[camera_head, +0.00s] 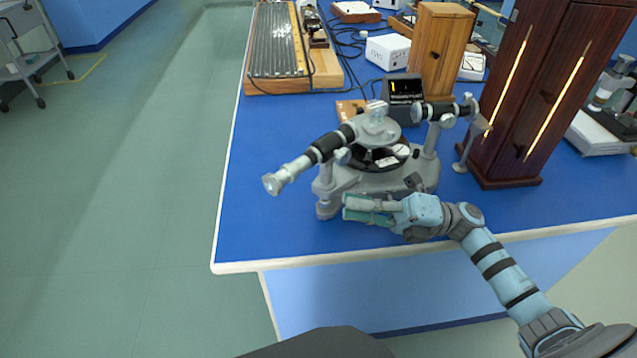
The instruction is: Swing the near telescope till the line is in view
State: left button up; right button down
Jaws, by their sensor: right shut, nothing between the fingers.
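A grey spectrometer (376,176) stands on the blue bench near its front edge. Its near telescope (310,160), a black and silver tube, points down-left toward the bench's left side. A second tube (446,110) points right toward a dark wooden cabinet with glowing slits (549,85). A small dark display (404,92) behind the spectrometer shows a yellow line on its screen. My right gripper (346,208) is shut and empty, low at the front of the spectrometer base, below the telescope. I cannot tell whether it touches the base. My left gripper is not in view.
The bench top (262,218) is clear to the left of the telescope. Its pale front edge lies close to my right arm. A ribbed track apparatus (277,45), a white box (388,51) and a light wooden cabinet (437,50) stand farther back. A trolley (30,60) stands across the floor.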

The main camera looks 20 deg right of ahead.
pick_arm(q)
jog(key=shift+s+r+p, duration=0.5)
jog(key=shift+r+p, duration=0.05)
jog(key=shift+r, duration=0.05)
pick_arm(e)
jog(key=s+x, duration=0.1)
jog(key=x, duration=0.8)
jog(key=shift+a+r, duration=0.25)
jog(key=shift+r, duration=0.1)
jog(key=shift+w, duration=0.1)
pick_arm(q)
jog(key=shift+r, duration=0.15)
pick_arm(e)
jog(key=shift+w+a+m+t, duration=0.3)
jog(key=shift+w+a+t, duration=0.1)
jog(key=shift+w, duration=0.15)
jog(key=shift+d+f, duration=0.1)
